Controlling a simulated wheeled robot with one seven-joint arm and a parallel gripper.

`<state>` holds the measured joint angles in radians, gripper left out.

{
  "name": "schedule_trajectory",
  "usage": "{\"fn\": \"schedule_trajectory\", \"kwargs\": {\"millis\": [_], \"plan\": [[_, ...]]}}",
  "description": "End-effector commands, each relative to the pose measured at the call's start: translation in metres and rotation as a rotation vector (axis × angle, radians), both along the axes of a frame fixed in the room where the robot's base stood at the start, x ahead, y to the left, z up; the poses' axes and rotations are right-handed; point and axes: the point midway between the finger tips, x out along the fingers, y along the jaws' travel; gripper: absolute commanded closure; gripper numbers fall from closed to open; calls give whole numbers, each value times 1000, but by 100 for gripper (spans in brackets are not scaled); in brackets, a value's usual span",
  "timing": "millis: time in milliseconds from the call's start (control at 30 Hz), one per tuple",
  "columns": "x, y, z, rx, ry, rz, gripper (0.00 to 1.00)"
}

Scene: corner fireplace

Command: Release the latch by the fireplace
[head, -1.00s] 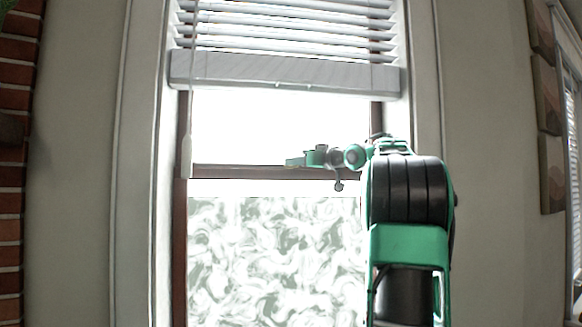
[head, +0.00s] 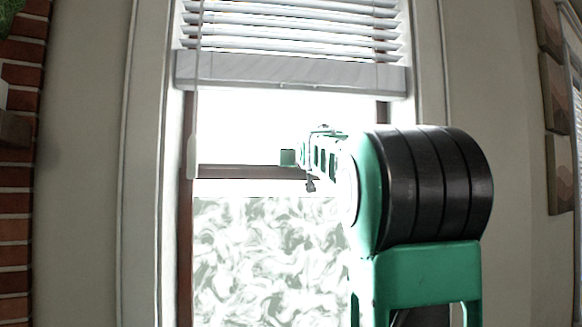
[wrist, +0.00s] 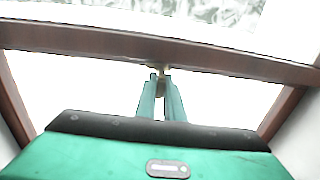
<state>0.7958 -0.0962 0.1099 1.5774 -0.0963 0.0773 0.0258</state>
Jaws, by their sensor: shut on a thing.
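The window latch (wrist: 161,70) is a small pale piece on the brown meeting rail (wrist: 110,42) of the window, seen in the wrist view. My gripper (wrist: 161,80) has its two narrow green fingers close together, with their tips at the latch and shut on it. In the head view my gripper (head: 287,157) shows as a small green shape just above the rail (head: 245,172). The latch cannot be made out there; my wrist and arm cover the rail's right part.
White blinds (head: 290,70) hang over the upper window. The lower pane (head: 265,255) has a swirled pattern. A brick column (head: 18,200) stands at far left. Pictures (head: 558,110) hang on the right wall. Bright open space shows between blinds and rail.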

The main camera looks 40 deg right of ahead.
Motion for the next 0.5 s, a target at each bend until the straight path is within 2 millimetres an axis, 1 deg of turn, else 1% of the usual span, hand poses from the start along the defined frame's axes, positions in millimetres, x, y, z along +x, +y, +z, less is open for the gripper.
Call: {"fn": "schedule_trajectory", "kwargs": {"millis": [33,67,500], "plan": [[3,5,-1,0,2,-3,100],[4,6,-1,0,2,-10,100],[4,6,-1,0,2,-52,100]]}}
